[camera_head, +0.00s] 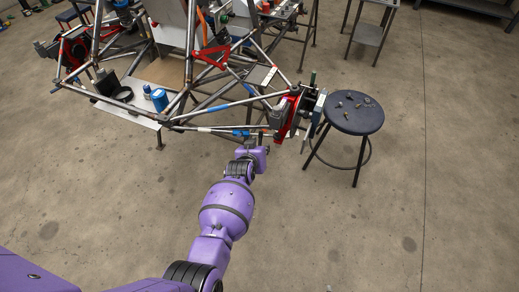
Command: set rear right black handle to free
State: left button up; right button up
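A tube chassis (222,103) of bare metal tubes stands at the top left of the head view. At its right corner is a red upright part (287,119) with dark and grey parts around it. Small black parts show beside this red part, but I cannot tell which one is the rear right black handle. My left gripper (250,141) is at the end of the purple arm, close to the chassis's lower front tubes, left of the red part. Its fingers are too small and partly hidden, so I cannot tell whether it touches anything. My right gripper is out of view.
A dark round stool (354,113) with small parts on it stands just right of the chassis corner. A blue can (160,99) and dark items sit on a low tray at the left. A metal cart (370,32) stands at the back. The floor in front and right is clear.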

pick_arm(q)
jog(key=shift+s+a+r, duration=0.1)
jog(key=shift+s+r, duration=0.1)
jog(key=shift+s, duration=0.25)
jog(key=v, duration=1.1)
